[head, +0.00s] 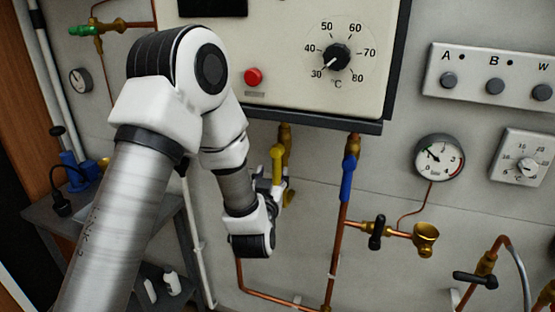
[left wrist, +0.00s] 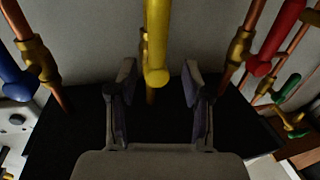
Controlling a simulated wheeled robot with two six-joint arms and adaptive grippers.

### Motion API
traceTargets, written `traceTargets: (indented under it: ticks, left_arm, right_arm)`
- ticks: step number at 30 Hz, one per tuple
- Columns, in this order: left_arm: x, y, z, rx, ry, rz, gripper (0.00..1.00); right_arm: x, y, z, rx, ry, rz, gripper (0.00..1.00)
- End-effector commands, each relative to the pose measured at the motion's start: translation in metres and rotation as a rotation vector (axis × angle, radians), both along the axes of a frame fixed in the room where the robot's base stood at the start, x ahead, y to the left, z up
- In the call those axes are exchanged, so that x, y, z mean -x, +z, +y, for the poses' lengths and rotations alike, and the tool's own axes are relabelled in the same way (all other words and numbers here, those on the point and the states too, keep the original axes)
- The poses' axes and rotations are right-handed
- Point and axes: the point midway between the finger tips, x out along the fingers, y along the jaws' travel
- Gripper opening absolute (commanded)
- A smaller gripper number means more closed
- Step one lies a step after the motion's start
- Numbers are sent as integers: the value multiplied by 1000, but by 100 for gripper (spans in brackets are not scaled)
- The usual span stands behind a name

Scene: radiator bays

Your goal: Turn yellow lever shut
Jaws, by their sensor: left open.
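The yellow lever (head: 277,163) is on a brass valve (head: 286,135) under the cream boiler box. Its handle looks roughly in line with the pipe. In the left wrist view the yellow lever (left wrist: 157,35) comes in from the top, and its rounded end lies between my fingers, with a gap on each side. My left gripper (left wrist: 158,82) is open around that end, not visibly touching it. In the head view my left gripper (head: 273,190) is partly hidden behind my own wrist. My right gripper is in neither view.
A blue lever (head: 348,178) hangs on the copper pipe just right. The left wrist view shows a red lever (left wrist: 282,35) on the other side. The boiler box (head: 300,95) is close above. A black-handled valve (head: 377,232) and a pressure gauge (head: 439,158) are further right.

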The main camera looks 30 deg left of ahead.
Motion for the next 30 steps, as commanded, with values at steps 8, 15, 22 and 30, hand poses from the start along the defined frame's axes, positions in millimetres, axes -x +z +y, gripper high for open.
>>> traceTargets:
  ticks: [8, 15, 22, 30]
  left_arm:
    - [-43, 2, 20, 1, -1, 2, 50]
    - [-48, -1, 22, 0, -1, 3, 50]
    - [-48, -1, 22, 0, -2, 3, 0]
    - [-50, -1, 22, -6, -2, 4, 0]
  right_arm:
    - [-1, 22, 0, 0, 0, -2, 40]
    - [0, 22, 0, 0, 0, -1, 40]
    - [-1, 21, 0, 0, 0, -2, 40]
    - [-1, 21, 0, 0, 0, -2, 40]
